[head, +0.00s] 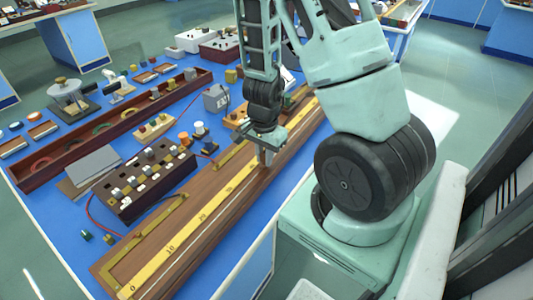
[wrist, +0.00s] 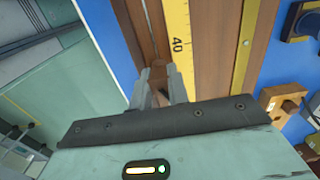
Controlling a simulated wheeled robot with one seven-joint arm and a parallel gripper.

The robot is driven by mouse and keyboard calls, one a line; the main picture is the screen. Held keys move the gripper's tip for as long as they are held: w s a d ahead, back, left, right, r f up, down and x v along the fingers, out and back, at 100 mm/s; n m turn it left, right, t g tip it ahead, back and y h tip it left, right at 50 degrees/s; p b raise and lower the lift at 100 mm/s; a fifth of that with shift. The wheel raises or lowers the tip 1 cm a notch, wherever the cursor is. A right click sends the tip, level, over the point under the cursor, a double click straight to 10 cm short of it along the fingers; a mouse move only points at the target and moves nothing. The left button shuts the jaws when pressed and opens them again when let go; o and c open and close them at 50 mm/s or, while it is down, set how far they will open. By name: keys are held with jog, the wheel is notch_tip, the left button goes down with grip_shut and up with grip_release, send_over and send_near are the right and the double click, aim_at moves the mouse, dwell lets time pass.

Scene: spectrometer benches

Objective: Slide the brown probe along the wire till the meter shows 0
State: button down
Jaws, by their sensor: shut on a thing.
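My gripper (head: 265,157) is low over the long wooden wire board (head: 190,222), beside its yellow scale (head: 158,263). In the wrist view my gripper (wrist: 160,92) is shut on the brown probe (wrist: 158,72), whose brown top shows between the fingers. The probe is beside the scale (wrist: 178,18), near the 40 mark. In the head view the probe is hidden by the fingers and arm.
A dark box with several knobs and plugs (head: 140,185) stands left of the board. A grey block (head: 216,98) and a long dark-red tray (head: 110,132) are farther back on the blue bench (head: 60,225). In the wrist view, a wooden block with a knob (wrist: 282,103) is at right.

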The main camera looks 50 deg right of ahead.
aim_at(258, 174)
jog(key=shift+s+a, duration=0.1)
jog(key=shift+a, duration=1.5)
jog(key=shift+a, duration=0.1)
jog(key=shift+s+f+b, duration=0.2)
jog(key=shift+f+b, duration=0.05)
jog(key=shift+b, duration=0.15)
dwell(2.6)
jog(key=c, duration=1.3)
grip_release()
jog(key=shift+w, duration=0.1)
